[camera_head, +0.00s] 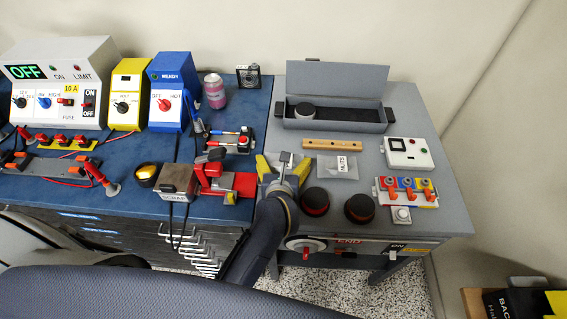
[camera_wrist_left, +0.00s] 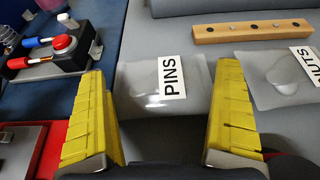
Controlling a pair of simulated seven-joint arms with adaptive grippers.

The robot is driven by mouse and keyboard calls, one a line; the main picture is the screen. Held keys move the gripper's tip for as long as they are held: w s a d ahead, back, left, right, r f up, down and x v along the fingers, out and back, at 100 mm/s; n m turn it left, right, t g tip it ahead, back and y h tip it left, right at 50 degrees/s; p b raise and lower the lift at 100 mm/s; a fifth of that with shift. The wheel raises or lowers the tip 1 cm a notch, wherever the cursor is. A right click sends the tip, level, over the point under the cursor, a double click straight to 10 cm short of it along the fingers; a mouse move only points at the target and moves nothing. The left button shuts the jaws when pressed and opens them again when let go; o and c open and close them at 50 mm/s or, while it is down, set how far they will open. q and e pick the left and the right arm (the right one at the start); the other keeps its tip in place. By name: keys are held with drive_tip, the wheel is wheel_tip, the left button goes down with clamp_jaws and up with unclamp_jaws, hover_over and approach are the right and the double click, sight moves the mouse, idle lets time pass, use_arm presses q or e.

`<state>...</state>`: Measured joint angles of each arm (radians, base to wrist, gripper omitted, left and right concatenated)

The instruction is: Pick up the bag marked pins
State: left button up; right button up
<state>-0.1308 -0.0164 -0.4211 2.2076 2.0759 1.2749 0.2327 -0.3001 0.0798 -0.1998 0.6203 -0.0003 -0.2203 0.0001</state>
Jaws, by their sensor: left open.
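The clear bag marked PINS (camera_wrist_left: 142,82) lies flat on the grey bench top, its white label towards its right side. In the left wrist view it sits between and just beyond the two yellow fingers of my left gripper (camera_wrist_left: 162,75). The fingers are spread wide with nothing between their pads. In the head view my left gripper (camera_head: 283,167) is over the left part of the grey bench and mostly hides the pins bag. The similar bag marked NUTS (camera_head: 338,167) lies to its right, also in the wrist view (camera_wrist_left: 284,78). My right gripper is not in view.
A wooden bar (camera_head: 346,145) lies behind the bags, and an open grey box (camera_head: 340,127) behind that. Two dark round knobs (camera_head: 316,201) (camera_head: 359,208) stand in front. A red vise (camera_head: 222,183) is close on the left. A white switch box (camera_head: 408,154) is at right.

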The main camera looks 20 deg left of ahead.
use_arm(q)
drive_tip(key=c, duration=1.1)
